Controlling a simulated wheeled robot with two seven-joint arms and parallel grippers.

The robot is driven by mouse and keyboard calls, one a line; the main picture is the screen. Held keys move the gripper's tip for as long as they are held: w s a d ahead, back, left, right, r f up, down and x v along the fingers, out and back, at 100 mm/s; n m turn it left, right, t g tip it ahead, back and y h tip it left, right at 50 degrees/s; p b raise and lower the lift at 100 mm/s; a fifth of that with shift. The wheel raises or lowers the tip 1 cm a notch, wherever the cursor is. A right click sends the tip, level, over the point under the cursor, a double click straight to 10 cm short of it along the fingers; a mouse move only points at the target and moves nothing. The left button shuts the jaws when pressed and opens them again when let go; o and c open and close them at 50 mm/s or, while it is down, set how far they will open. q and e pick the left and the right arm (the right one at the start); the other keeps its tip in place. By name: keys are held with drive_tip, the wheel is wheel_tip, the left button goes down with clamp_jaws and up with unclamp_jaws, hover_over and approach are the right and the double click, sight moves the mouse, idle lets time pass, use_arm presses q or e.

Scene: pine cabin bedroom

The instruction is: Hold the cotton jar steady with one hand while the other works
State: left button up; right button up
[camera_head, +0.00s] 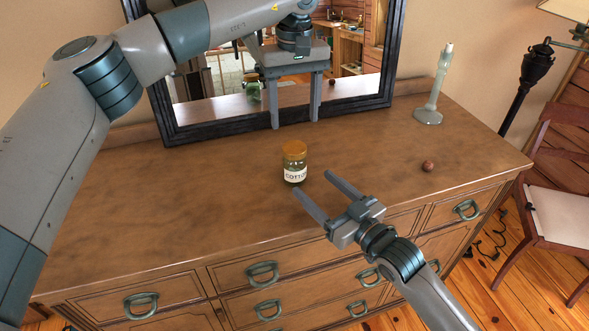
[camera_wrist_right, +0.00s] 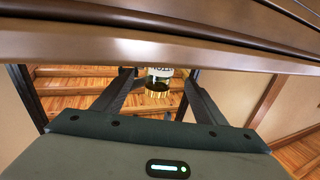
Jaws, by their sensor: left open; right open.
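The cotton jar (camera_head: 294,173) is a small glass jar with an orange-brown lid and a white label. It stands upright on the dresser top (camera_head: 200,200), near the middle. My left gripper (camera_head: 295,123) is open and empty, pointing down behind and above the jar, in front of the mirror. My right gripper (camera_head: 312,181) is open and empty at the front right of the jar, its fingers pointing toward it. In the right wrist view the jar (camera_wrist_right: 159,76) shows upside down between the two fingers, partly cut off by the dresser edge. Neither gripper visibly holds it.
A dark-framed mirror (camera_head: 389,60) stands at the back and reflects a jar and the room. A pale glass lamp-like stand (camera_head: 430,112) and a small reddish-brown ball (camera_head: 428,166) are on the right. A chair (camera_head: 555,195) stands beside the dresser. The dresser's left side is clear.

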sight(301, 173)
drive_tip(key=x, duration=0.7)
drive_tip(key=shift+w+a, duration=0.15)
drive_tip(key=shift+w, duration=0.05)
